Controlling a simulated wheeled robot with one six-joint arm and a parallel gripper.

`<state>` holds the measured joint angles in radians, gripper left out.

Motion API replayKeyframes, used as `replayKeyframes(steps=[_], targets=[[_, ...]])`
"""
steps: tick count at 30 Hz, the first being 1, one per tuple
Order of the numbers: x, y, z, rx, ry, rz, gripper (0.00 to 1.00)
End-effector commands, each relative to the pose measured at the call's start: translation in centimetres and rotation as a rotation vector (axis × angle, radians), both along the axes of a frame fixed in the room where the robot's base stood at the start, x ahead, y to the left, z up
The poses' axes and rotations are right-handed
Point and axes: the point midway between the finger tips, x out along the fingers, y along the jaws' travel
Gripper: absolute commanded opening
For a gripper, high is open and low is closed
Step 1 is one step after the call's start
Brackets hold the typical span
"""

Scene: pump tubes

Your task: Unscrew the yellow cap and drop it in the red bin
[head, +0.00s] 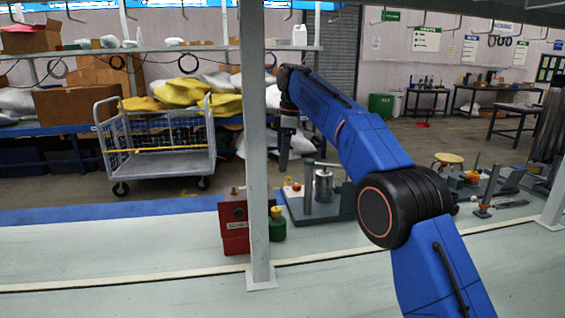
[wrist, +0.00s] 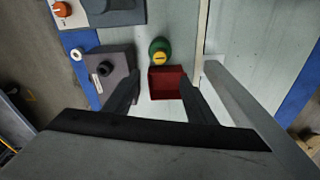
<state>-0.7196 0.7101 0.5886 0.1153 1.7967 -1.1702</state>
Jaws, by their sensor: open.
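The yellow cap (wrist: 159,57) sits on top of the green bottle (wrist: 160,44), and both show beside the post in the head view, the cap (head: 276,210) above the bottle (head: 278,230). The bottle stands upright on the bench. The red bin (wrist: 167,84) is next to the bottle, open side up, and looks empty. In the head view the bin (head: 236,243) is left of the post. My gripper (wrist: 160,76) is open and empty, pointing down above the bin and bottle. In the head view my gripper (head: 284,158) is well above the bench, partly behind the post.
A grey upright post (head: 258,130) stands in front of the bottle; it also runs along the right in the wrist view (wrist: 240,105). A box with a black knob (wrist: 107,70) is beside the bin. A pump fixture (head: 323,186) stands farther right. The bench front is clear.

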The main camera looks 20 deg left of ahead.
Motion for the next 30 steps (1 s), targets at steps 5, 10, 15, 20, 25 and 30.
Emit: replayKeyframes(steps=[5,10,15,20,25,30], targets=[[-0.1,0.4,-0.8,0.000,0.001,0.008,0.51],[-0.2,0.6,-2.7,-0.002,0.003,0.007,0.51],[-0.3,0.9,-5.3,-0.002,0.002,0.007,0.51],[-0.4,1.2,-7.9,-0.002,0.003,0.006,0.51],[-0.5,1.5,-10.6,-0.002,0.003,0.006,0.51],[-0.7,1.7,-13.3,-0.002,0.003,0.006,0.51]])
